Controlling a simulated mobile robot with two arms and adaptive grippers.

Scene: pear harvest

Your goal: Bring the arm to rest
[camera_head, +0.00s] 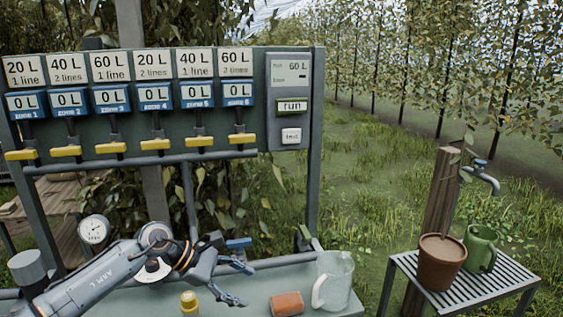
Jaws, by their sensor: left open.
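My left arm comes in from the lower left, low over the bench (262,297). My left gripper (245,286) is at its end, with the two fingers spread and nothing between them. My right gripper is not in view.
A yellow-capped bottle (189,302) and a gauge (94,230) are near my arm.

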